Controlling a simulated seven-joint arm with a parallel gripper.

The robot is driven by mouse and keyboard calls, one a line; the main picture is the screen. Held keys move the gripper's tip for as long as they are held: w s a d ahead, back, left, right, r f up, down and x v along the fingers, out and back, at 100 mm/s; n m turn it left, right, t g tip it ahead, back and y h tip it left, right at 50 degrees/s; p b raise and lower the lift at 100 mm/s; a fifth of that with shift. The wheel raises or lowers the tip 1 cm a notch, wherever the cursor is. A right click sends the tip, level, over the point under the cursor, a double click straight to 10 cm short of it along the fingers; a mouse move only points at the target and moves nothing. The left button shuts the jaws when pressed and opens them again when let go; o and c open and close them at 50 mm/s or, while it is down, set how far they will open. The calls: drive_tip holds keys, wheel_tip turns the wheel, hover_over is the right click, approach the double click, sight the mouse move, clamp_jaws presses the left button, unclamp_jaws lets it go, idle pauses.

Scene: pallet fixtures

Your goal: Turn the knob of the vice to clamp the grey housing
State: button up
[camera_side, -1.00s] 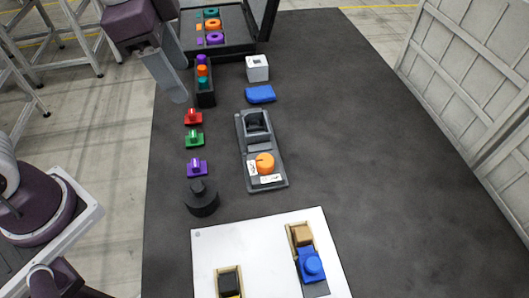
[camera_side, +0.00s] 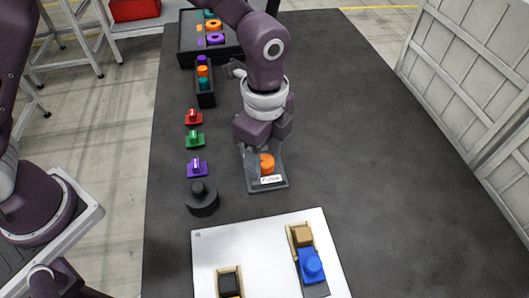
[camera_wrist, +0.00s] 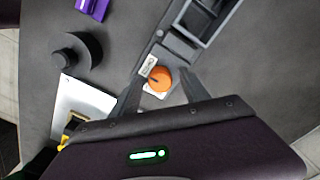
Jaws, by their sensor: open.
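The vice (camera_side: 279,184) is a grey base on the dark table, with an orange knob (camera_side: 267,163) at its near end. In the wrist view, the knob (camera_wrist: 160,79) has a dark pointer line and white labels beside it. My gripper (camera_wrist: 162,85) is open, its fingers to either side of the knob in that view; I cannot tell whether they touch it. In the side view, my gripper covers the vice's far part. In the wrist view, a grey open-framed part (camera_wrist: 207,17), seemingly the housing in the vice, is cut by the top edge.
Red (camera_side: 194,117), green (camera_side: 195,139) and purple (camera_side: 197,167) parts and a black round part (camera_side: 202,198) stand left of the vice. A white board (camera_side: 262,250) with fixtures lies in front. The table's right side is clear.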

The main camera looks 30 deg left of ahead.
drive_tip(key=shift+c, duration=0.3)
clamp_jaws()
drive_tip(key=n, duration=0.9)
drive_tip(key=shift+n, duration=0.3)
drive_tip(key=n, duration=0.4)
drive_tip(key=shift+s+d+n, duration=0.1)
drive_tip(key=shift+n, duration=2)
